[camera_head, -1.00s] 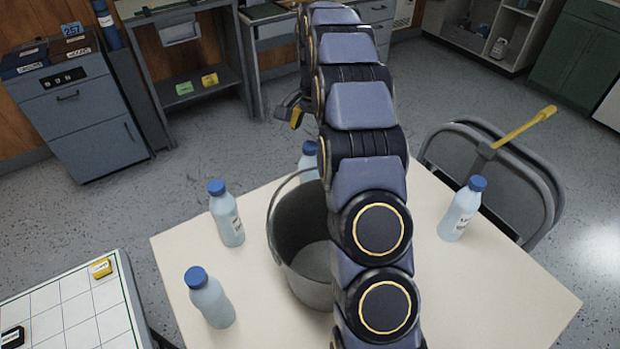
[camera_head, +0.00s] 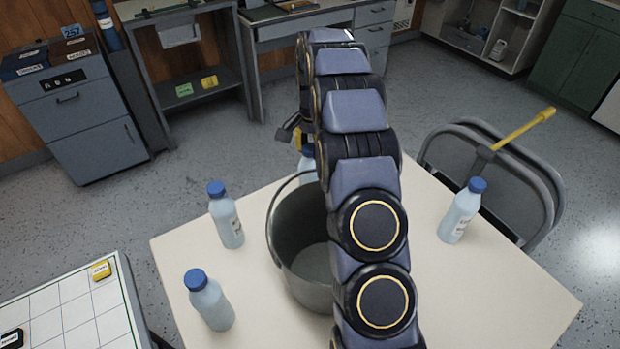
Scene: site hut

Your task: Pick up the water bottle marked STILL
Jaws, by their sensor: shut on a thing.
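Several pale blue water bottles with blue caps are on the cream table (camera_head: 490,305). One bottle (camera_head: 307,168) is at the table's far side, behind the bucket, mostly hidden by my arm and the bucket. My gripper (camera_head: 303,143), itself partly hidden, is shut on the top of that bottle. One bottle (camera_head: 229,222) stands left of the bucket, another (camera_head: 212,303) at the front left, and another (camera_head: 460,213) at the right. Labels show on some bottles, but I cannot read STILL on any of them. The held bottle's label is hidden.
A grey bucket (camera_head: 287,240) with a raised handle stands mid-table, close beside my arm. A folding chair (camera_head: 540,190) and a yellow-handled tool (camera_head: 520,125) are at the right edge. A gridded white board (camera_head: 75,325) is at lower left. The table's right front is clear.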

